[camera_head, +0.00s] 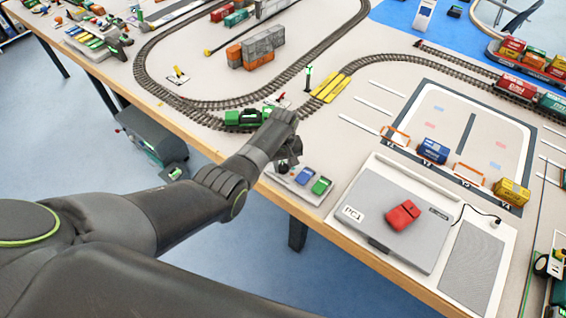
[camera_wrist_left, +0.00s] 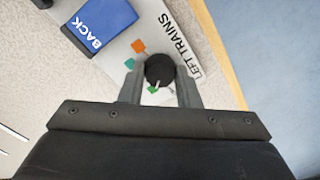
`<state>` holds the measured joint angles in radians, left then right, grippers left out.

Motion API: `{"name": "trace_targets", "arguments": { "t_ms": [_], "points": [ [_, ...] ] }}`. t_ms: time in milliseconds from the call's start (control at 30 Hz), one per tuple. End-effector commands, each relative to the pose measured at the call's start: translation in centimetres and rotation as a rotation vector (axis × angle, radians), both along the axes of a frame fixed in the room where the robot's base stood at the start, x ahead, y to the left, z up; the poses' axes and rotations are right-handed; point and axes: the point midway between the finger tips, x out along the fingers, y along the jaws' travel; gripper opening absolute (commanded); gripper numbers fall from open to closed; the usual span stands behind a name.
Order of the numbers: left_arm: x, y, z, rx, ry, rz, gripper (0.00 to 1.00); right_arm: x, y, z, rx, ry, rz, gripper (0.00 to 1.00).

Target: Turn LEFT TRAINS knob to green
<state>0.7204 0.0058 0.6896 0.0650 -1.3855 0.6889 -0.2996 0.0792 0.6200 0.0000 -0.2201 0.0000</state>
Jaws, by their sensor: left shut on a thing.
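The LEFT TRAINS knob (camera_wrist_left: 159,69) is a round black knob in the left wrist view, beside the printed words LEFT TRAINS. My left gripper (camera_wrist_left: 160,75) is shut on it, one finger on each side. A white pointer line on the knob points toward the bottom of that view, near a green mark (camera_wrist_left: 153,89) partly hidden by the gripper. In the head view my left gripper (camera_head: 288,160) is over the control panel (camera_head: 299,192) and hides the knob. My right gripper is out of view.
A blue BACK button (camera_wrist_left: 100,28) is close to the knob; the head view shows blue (camera_head: 304,175) and green (camera_head: 321,186) buttons. A green locomotive (camera_head: 244,117) stands on track behind my gripper. A grey laptop (camera_head: 390,213) with a red block lies right.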

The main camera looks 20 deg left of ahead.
Motion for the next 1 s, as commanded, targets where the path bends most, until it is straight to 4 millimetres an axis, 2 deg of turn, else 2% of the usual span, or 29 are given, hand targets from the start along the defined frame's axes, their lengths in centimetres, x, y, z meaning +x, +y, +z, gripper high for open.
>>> {"name": "trace_targets", "arguments": {
  "t_ms": [467, 500, 633, 667, 1000],
  "points": [
    [0.05, -0.01, 0.05, 0.000, -0.001, -0.017, 0.07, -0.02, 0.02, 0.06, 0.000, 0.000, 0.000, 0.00],
    [0.05, -0.01, 0.05, 0.000, -0.001, -0.017, 0.32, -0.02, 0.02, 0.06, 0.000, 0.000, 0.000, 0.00],
    [0.05, -0.01, 0.04, 0.000, -0.001, -0.016, 0.49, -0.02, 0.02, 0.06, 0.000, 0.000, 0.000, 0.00],
    [0.05, -0.01, 0.04, 0.000, -0.001, -0.016, 0.51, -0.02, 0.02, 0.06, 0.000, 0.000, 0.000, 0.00],
    [0.04, 0.00, 0.29, 0.000, -0.001, -0.016, 0.51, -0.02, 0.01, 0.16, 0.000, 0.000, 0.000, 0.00]
  ]
}}
